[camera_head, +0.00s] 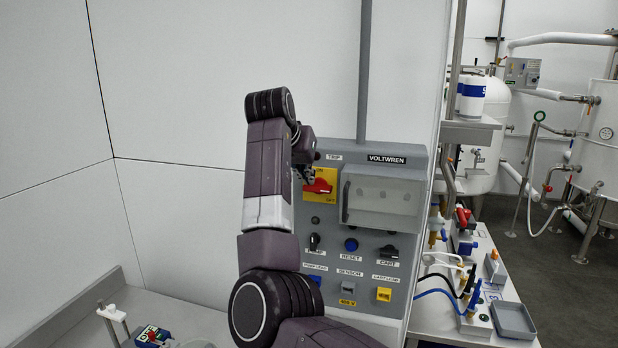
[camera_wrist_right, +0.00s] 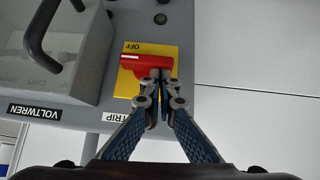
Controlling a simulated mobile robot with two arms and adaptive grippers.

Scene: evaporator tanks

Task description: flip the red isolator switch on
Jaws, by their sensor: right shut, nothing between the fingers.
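The red isolator switch (camera_head: 319,186) is a red handle on a yellow plate at the upper left of the grey control panel (camera_head: 331,228). In the right wrist view, which is upside down, the handle (camera_wrist_right: 146,67) lies crosswise on its yellow plate (camera_wrist_right: 128,84), beside the word OFF. My right gripper (camera_wrist_right: 157,79) is shut with nothing in it. Its fingertips overlap the handle's right end in that view and look to be at or touching it; contact is not certain. In the head view my right gripper (camera_head: 309,177) is partly hidden by its arm. My left gripper is out of view.
A raised grey cover with a black handle (camera_head: 346,202) sits right of the switch. A bench with fittings and cables (camera_head: 475,290) stands to the right. The wall left of the panel is clear.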

